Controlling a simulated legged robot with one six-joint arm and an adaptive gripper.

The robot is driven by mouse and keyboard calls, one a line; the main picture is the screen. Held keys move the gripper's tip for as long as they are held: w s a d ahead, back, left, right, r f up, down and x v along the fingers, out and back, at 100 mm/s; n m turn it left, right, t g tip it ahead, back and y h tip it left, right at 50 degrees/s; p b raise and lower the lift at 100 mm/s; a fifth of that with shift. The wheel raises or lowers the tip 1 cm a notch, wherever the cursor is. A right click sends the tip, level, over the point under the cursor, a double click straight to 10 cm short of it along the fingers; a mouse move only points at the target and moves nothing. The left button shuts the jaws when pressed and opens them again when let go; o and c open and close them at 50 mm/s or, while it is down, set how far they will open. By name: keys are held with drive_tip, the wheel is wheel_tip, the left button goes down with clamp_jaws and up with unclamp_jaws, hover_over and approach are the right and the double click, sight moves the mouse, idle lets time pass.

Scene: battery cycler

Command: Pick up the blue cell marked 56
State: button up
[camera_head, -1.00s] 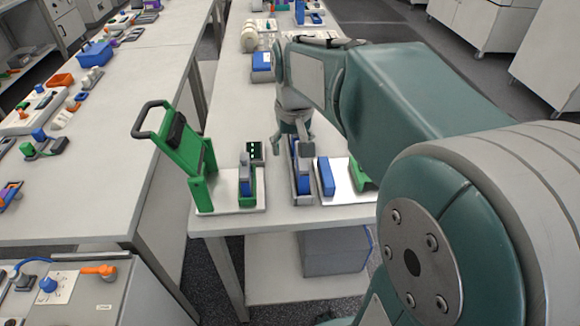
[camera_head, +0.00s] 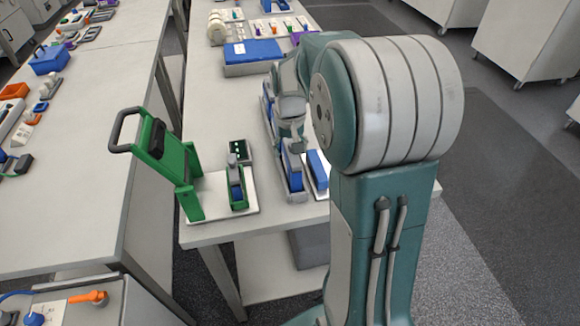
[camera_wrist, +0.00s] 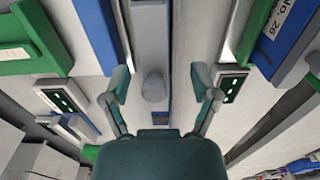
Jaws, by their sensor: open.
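My gripper (camera_wrist: 160,88) is open in the wrist view, with its two fingers apart on either side of a grey rail (camera_wrist: 151,35). No cell lies between the fingers. A blue block (camera_wrist: 285,38) with a white label stands at upper right; the label looks like "No. 26", but the first digit is unclear. Another blue block (camera_wrist: 98,30) is at upper left, no number showing. In the head view my gripper (camera_head: 291,137) is above a long grey holder with a blue cell (camera_head: 294,174). A further blue cell (camera_head: 318,168) is to its right, partly hidden by my arm. No 56 is readable.
A green lever fixture (camera_head: 170,155) on a white base holds a blue piece at left. A blue-topped box (camera_head: 252,52) stands farther back on the bench (camera_head: 210,105). A second bench (camera_head: 80,170) lies across a gap.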

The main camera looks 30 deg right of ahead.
wheel_tip(320, 180, down, 2)
drive_tip(key=shift+d+f, duration=0.1)
drive_tip(key=shift+f, duration=0.1)
drive_tip(key=shift+d+f, duration=0.2)
drive_tip(key=shift+a, duration=0.15)
clamp_jaws()
